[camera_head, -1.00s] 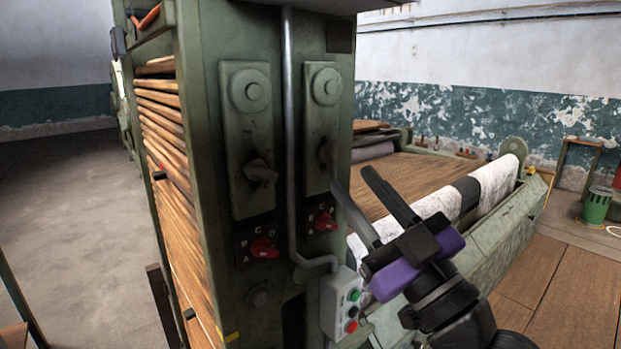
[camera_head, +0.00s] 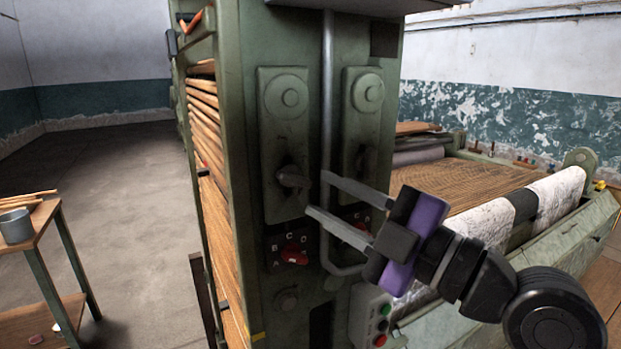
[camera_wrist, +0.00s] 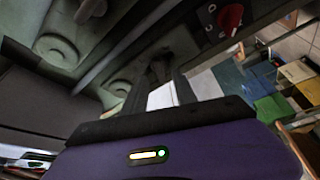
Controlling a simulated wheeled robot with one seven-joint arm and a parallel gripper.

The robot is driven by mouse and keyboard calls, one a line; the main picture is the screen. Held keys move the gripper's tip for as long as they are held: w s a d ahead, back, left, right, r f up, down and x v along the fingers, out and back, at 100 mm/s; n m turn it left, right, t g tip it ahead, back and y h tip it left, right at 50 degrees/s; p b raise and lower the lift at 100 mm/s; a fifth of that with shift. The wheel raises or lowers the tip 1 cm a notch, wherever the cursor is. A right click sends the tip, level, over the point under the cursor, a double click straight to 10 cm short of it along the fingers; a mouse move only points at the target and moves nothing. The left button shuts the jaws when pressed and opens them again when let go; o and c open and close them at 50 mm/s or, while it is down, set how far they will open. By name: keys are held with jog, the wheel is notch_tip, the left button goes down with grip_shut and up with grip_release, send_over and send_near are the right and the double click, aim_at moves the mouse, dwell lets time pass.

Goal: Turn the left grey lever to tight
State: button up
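The left grey lever (camera_head: 292,178) sticks out of the lower part of the left upright plate (camera_head: 283,125) on the green machine column. Its handle points toward the right of the picture, tilted slightly down. My gripper (camera_head: 318,193) is open and empty, its two grey fingers pointing left toward this lever. The fingertips end just right of the lever, one above the other, with no clear contact. A second grey lever (camera_head: 360,160) is on the right plate, behind the upper finger. The wrist view shows the plates at a slant; I cannot read a tight mark.
A vertical grey pipe (camera_head: 327,80) runs between the plates, close behind the fingers. Red knobs with letters sit below, the left one (camera_head: 294,254) clear. A button box (camera_head: 372,312) is lower right. A small table with a grey cup (camera_head: 16,226) stands at left; the floor between is free.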

aim_at(300, 183)
jog(key=shift+p+x, duration=0.6)
jog(key=shift+x, duration=1.5)
jog(key=shift+c, duration=0.4)
grip_shut()
